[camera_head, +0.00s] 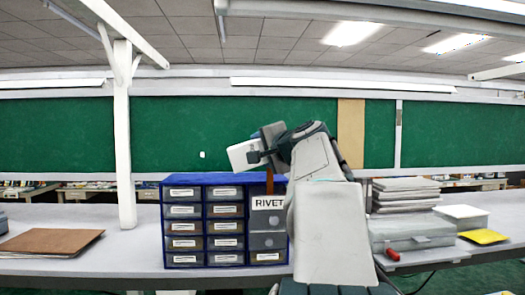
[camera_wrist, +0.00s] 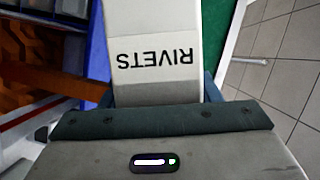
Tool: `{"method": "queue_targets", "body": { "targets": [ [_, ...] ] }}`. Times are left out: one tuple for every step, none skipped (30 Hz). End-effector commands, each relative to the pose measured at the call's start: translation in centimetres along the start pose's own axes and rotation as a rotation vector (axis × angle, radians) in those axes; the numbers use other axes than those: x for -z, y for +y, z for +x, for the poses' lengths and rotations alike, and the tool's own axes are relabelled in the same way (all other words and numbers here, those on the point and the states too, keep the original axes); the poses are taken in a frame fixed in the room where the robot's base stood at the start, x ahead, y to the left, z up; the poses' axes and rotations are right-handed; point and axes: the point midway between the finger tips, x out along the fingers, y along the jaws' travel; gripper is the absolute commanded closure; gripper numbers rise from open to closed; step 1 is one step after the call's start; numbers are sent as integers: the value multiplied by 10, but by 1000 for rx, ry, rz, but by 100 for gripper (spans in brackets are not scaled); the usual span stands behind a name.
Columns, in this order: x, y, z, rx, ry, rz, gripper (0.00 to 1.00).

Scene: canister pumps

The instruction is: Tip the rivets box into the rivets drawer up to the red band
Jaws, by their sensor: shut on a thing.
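My gripper (camera_head: 262,150) is shut on the white rivets box (camera_head: 243,154), tilted above the right part of the blue drawer cabinet (camera_head: 208,180). In the wrist view the box (camera_wrist: 155,25) shows its RIVETS label upside down; its mouth is out of sight. The rivets drawer (camera_head: 268,203), with a partly hidden RIVET label, is at the cabinet's upper right. A narrow brown streak (camera_head: 269,181) shows between box and drawer; I cannot tell whether it is falling rivets. The drawer's inside and red band cannot be made out.
Several small labelled drawers (camera_head: 225,211) fill the cabinet's left columns. A brown folder (camera_head: 50,242) lies on the bench at left. Stacked papers (camera_head: 405,190), a grey case (camera_head: 411,233) and a yellow pad (camera_head: 483,237) are at right. A white post (camera_head: 124,140) stands left of the cabinet.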

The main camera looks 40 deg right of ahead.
Motion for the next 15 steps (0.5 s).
{"method": "queue_targets", "body": {
  "targets": [
    [0, -1, 0, 2, 1, 0, 75],
    [0, -1, 0, 2, 1, 0, 75],
    [0, -1, 0, 2, 1, 0, 75],
    [0, -1, 0, 2, 1, 0, 75],
    [0, -1, 0, 2, 1, 1, 75],
    [0, -1, 0, 2, 1, 2, 75],
    [0, 0, 0, 3, 1, 4, 75],
    [0, 0, 0, 4, 1, 7, 75],
    [1, 0, 0, 7, 1, 13, 75],
    [1, 0, -1, 9, 1, 19, 75],
    [1, 0, -1, 12, 1, 26, 75],
    [2, 0, -1, 16, 2, 36, 75],
    [2, 0, -1, 19, 2, 45, 75],
    [2, 0, -1, 23, 2, 55, 75],
    [2, 0, -1, 29, 2, 67, 75]
  ]
}}
